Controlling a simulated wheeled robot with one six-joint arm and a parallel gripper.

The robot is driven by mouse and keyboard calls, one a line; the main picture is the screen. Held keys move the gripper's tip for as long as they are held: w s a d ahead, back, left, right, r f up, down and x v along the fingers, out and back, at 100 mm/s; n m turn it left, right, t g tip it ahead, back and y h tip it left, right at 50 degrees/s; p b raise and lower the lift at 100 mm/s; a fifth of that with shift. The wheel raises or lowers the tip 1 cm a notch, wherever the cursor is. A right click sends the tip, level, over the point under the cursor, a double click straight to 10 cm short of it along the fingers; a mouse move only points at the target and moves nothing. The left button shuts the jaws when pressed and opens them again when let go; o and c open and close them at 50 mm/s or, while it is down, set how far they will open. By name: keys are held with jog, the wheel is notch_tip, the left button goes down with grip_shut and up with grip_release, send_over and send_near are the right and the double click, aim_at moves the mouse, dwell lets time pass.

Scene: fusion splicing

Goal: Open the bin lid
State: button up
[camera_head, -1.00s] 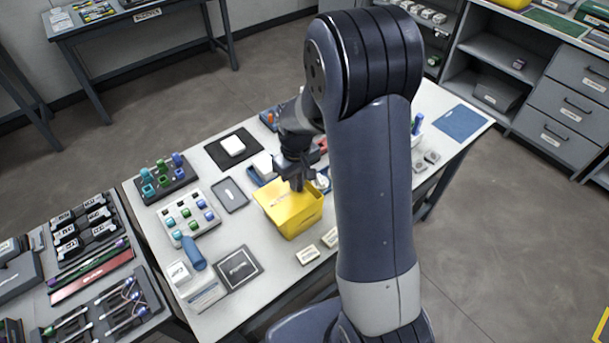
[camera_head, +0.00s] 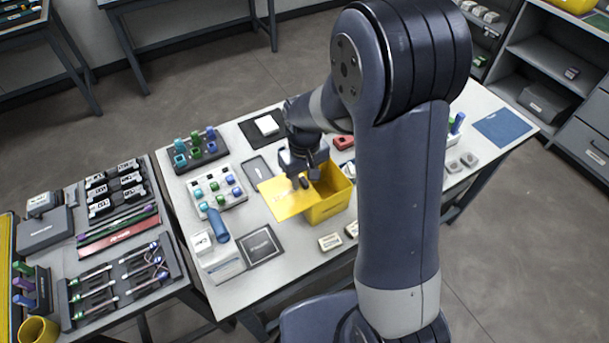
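The yellow bin (camera_head: 331,207) stands on the white workbench with its top uncovered, and part of its inside shows. My gripper (camera_head: 308,181) is at the lid's right edge, over the left side of the bin opening. Its dark fingers are small in the picture. I cannot tell whether they touch the lid or how far apart they are. My arm hides the area right of the bin.
Left of the lid are a white rack (camera_head: 218,188) with coloured caps and a dark square mat (camera_head: 261,246). A grey tray (camera_head: 257,168) lies behind the lid. Small labelled blocks (camera_head: 330,242) lie in front of the bin. A red item (camera_head: 344,142) is behind it.

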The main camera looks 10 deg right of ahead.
notch_tip(320, 180, up, 11)
jog(key=shift+b, duration=0.45)
jog(key=shift+f, duration=0.2)
notch_tip(320, 180, down, 10)
jog(key=shift+f+p, duration=0.15)
jog(key=shift+p, duration=0.3)
jog(key=shift+d+f, duration=0.15)
jog(key=shift+f, duration=0.05)
jog(key=shift+w+d, duration=0.25)
jog(key=shift+d, duration=0.15)
